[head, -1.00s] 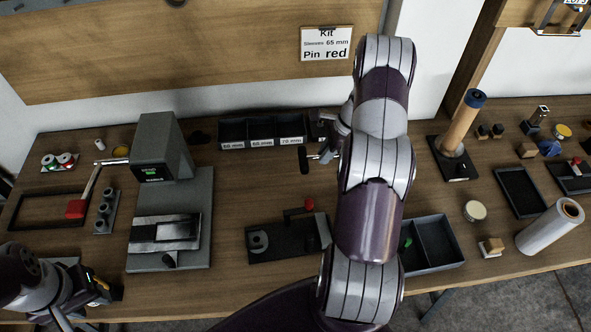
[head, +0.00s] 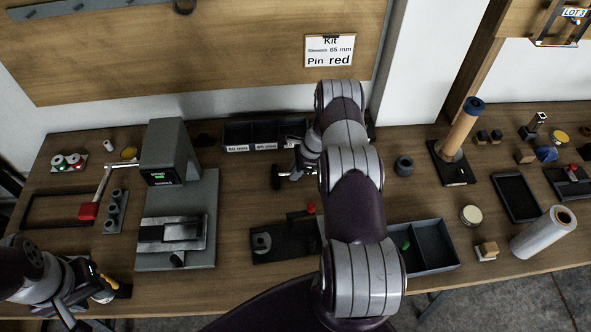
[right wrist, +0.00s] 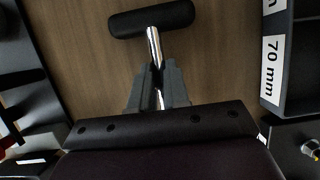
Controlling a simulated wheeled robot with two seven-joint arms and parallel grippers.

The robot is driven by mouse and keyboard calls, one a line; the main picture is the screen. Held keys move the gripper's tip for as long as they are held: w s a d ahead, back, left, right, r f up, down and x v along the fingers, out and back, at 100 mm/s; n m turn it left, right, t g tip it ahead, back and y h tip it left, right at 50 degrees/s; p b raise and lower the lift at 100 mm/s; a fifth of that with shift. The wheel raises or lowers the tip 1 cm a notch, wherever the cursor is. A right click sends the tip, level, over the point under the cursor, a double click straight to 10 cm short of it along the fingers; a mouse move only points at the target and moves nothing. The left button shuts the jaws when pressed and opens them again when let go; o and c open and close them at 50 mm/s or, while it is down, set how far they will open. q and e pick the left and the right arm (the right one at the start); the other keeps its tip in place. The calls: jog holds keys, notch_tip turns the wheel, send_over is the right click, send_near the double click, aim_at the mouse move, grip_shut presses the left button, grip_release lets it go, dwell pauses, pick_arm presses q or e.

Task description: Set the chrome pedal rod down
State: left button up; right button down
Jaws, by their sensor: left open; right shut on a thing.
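The chrome pedal rod (right wrist: 153,44) has a black cylindrical pad (right wrist: 151,18) across its far end. My right gripper (right wrist: 158,84) is shut on the rod. In the head view, the black pad (head: 276,177) and my right gripper (head: 294,174) are over bare wood in front of the labelled bin row. I cannot tell whether the pad touches the table. My left gripper (head: 100,288) is open at the front left, beside a small white and yellow item that is partly hidden.
The labelled bin row (head: 238,134) stands behind the rod; a "70 mm" label shows in the right wrist view. A black fixture with a red knob (head: 311,208) lies in front. A grey press (head: 166,150) stands left. A two-compartment tray (head: 454,256) is at right front.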

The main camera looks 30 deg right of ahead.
jog(key=c, duration=1.1)
grip_release()
